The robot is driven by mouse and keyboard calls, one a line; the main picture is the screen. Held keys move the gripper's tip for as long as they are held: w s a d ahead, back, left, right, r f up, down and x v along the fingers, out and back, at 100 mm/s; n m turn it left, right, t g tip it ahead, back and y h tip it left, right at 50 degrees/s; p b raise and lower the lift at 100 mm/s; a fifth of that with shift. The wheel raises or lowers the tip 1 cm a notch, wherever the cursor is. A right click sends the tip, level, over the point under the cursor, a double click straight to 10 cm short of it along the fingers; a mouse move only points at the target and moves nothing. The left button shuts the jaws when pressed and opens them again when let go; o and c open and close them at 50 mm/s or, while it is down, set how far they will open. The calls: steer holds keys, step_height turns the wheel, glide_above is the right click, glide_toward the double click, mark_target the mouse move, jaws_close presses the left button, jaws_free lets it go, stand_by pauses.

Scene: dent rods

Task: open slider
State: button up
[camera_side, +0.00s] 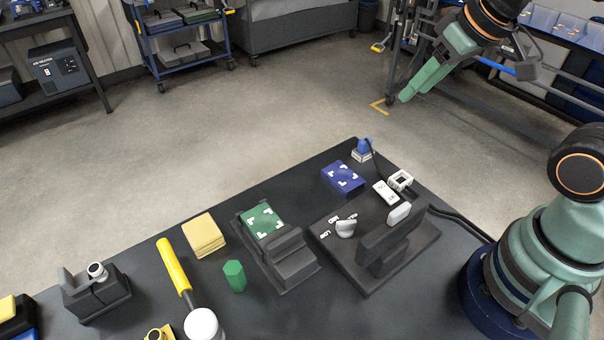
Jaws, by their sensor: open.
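I cannot tell for sure which part is the slider. A dark stepped fixture (290,262) stands mid-table, with a green plate (264,222) with white corner marks at its far end. To its right, a larger dark fixture (351,270) has a raised bar (388,246) and two pale rounded knobs, one at the left (346,228) and one on the right (399,213). My gripper (408,94) is at the upper right with green fingers, open and empty. It is high up and well apart from both fixtures.
A blue plate (343,179), white module (385,193) and blue-topped part (363,150) with a cable lie behind. Yellow pads (203,235), a green hexagonal post (234,276), a yellow-handled tool (174,267) and a dark clamp block (97,293) stand at left.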

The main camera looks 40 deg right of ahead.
steer(key=shift+c, duration=0.4)
steer(key=n+g, duration=0.6)
steer(key=n, duration=1.2)
glide_above(285, 237)
step_height(285, 237, down, 7)
step_height(285, 237, down, 12)
steer(key=shift+r, duration=0.25)
jaws_close()
steer(key=shift+r, duration=0.1)
